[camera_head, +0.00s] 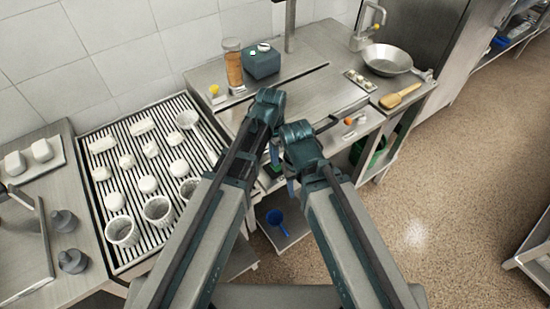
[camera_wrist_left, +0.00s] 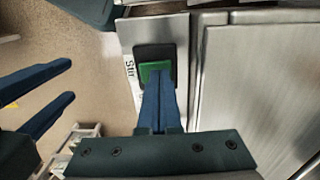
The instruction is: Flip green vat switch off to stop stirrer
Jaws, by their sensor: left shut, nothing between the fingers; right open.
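The green switch (camera_wrist_left: 155,71) sits in a black square frame on a steel panel in the left wrist view. A white label, partly reading "Stir", is beside it. A small green patch (camera_head: 277,171) shows below my grippers in the head view. My left gripper (camera_wrist_left: 157,82) is shut and empty, its fingertips over the lower part of the switch; I cannot tell whether they touch it. In the head view my left gripper (camera_head: 275,152) points down at the panel. My right gripper (camera_wrist_left: 72,80) is open and empty, left of the switch.
A slatted rack with white cheeses and perforated baskets (camera_head: 158,209) stands at the left. A steel pan (camera_head: 387,58) and a wooden brush (camera_head: 400,96) lie on the right counter. A blue scoop (camera_head: 277,221) is on a lower shelf. Open floor lies right.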

